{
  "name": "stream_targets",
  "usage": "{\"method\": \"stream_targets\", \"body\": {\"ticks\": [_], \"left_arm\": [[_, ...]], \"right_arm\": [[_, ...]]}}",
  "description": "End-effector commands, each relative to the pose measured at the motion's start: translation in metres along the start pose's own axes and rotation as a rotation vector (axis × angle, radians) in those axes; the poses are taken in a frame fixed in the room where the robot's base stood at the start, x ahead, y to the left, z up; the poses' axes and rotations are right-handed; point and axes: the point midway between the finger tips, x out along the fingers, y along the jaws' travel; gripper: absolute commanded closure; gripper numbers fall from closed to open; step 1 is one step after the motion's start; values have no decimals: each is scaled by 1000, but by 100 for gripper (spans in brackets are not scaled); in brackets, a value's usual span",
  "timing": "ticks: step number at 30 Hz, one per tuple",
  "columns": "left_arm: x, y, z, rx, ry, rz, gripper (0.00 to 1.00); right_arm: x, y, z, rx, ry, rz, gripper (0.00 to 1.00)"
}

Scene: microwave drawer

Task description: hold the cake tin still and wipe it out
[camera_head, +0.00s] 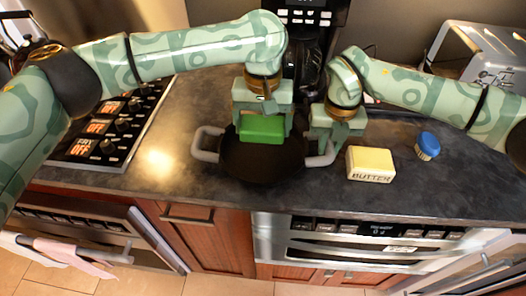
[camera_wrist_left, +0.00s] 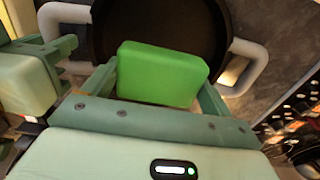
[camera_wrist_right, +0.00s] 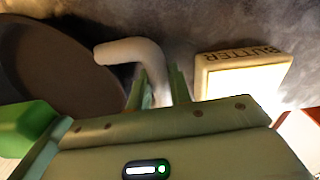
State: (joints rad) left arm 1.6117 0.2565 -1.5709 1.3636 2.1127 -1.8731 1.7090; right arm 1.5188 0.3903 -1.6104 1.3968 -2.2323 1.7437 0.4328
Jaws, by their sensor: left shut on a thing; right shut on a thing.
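The cake tin (camera_head: 240,170) is a dark round pan with two pale grey handles, standing on the counter. My left gripper (camera_head: 262,128) is shut on a green sponge (camera_head: 261,130) and holds it over the tin's inside; whether it touches the floor of the tin I cannot tell. The sponge also fills the middle of the left wrist view (camera_wrist_left: 160,75). My right gripper (camera_head: 330,150) is shut on the tin's right handle (camera_head: 324,157). In the right wrist view the handle (camera_wrist_right: 130,50) runs between its fingers.
A yellow butter block (camera_head: 370,164) lies just right of the right handle. A blue-topped brush or cap (camera_head: 428,144) is further right. A stove panel with dials (camera_head: 110,125) lies to the left, a toaster (camera_head: 478,55) at the back right. The counter's front edge is close below the tin.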

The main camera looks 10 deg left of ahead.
Motion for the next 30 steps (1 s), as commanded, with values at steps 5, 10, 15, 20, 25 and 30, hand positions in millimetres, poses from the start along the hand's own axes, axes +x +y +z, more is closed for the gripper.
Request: {"method": "stream_targets", "body": {"ticks": [5, 10, 15, 20, 25, 30], "left_arm": [[-1, 0, 0, 0, -1, 0, 56], [-1, -2, 0, 0, -1, 0, 56], [-1, -22, 0, -1, -1, 0, 56], [-1, -45, 0, -2, -1, -1, 56], [-1, -70, 0, -3, -1, -1, 56], [-1, -87, 0, 0, -1, -1, 56]], "right_arm": [[1, -1, 0, 1, 1, -2, 100], [1, -1, 0, 1, 1, -2, 100], [1, -1, 0, 1, 1, -2, 100], [1, -1, 0, 1, 1, -2, 100], [1, -1, 0, 1, 1, -2, 100], [1, -1, 0, 0, 1, -2, 100]]}}
